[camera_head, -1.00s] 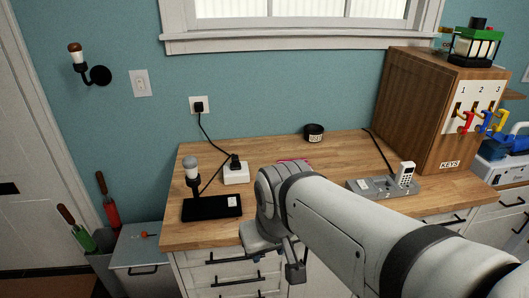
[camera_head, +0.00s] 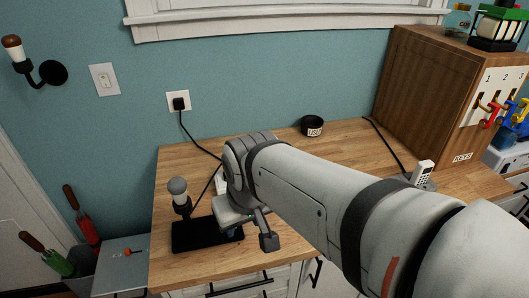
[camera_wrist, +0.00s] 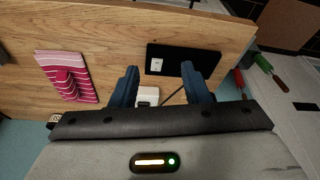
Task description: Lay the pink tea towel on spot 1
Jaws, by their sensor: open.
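The pink tea towel (camera_wrist: 75,92), striped in pinks and white with a raised fold, lies on the wooden counter at the left of the wrist view. In the head view my arm hides it. My gripper (camera_wrist: 162,85) is open and empty over the counter, to the right of the towel in the wrist view, with a white box (camera_wrist: 148,95) seen between its fingers. In the head view my gripper (camera_head: 250,236) is by the right end of a black pad (camera_head: 200,238). I cannot make out a marking for spot 1.
A lamp (camera_head: 179,194) stands at the pad's back, with a cable to the wall socket (camera_head: 179,102). A black pot (camera_head: 312,125) stands at the back. A wooden key cabinet (camera_head: 425,100) and white handset (camera_head: 422,173) are at the right.

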